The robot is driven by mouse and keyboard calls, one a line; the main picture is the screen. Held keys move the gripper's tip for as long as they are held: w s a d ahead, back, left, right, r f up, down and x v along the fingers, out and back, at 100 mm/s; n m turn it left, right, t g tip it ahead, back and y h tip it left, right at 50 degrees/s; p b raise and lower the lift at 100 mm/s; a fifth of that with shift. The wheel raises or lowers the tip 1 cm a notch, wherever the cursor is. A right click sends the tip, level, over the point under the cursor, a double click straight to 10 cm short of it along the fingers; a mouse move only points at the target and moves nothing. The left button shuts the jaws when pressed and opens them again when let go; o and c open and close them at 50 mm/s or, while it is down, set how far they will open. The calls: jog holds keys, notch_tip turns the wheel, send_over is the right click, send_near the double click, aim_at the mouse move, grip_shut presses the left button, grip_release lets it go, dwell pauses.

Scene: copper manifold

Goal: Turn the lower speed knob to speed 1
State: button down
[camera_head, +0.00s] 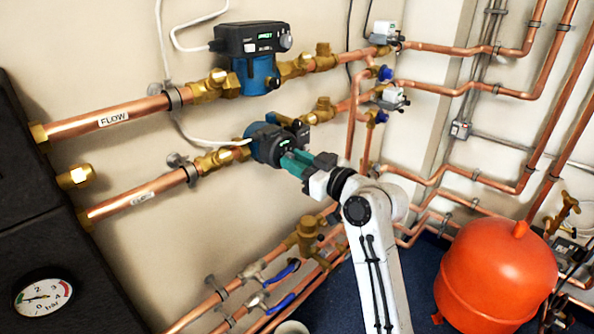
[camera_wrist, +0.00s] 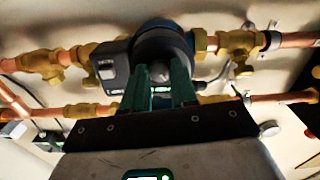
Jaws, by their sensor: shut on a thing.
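The lower pump (camera_head: 262,141) has a blue body and dark head and sits in the lower copper pipe in the head view. In the wrist view the pump (camera_wrist: 165,45) is straight ahead, dark and round. My gripper (camera_head: 290,161) reaches its front from the lower right. Its teal fingers (camera_wrist: 160,80) are shut on the lower speed knob at the pump's front. The fingers and shadow hide the knob, so its setting cannot be read.
The upper pump (camera_head: 256,44), with its own knob (camera_head: 286,41), is on the pipe above. A white cable (camera_head: 205,139) runs to the lower pump. An orange tank (camera_head: 497,274) stands at the lower right. Valves with blue levers (camera_head: 281,301) lie below.

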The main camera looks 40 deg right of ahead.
jog(key=shift+f+n+b, duration=0.15)
jog(key=shift+n+b, duration=0.2)
jog(key=shift+n, duration=0.25)
jog(key=c, duration=0.9)
grip_release()
jog(key=s, duration=1)
jog(key=shift+s+d, duration=0.2)
jog(key=shift+s, duration=0.2)
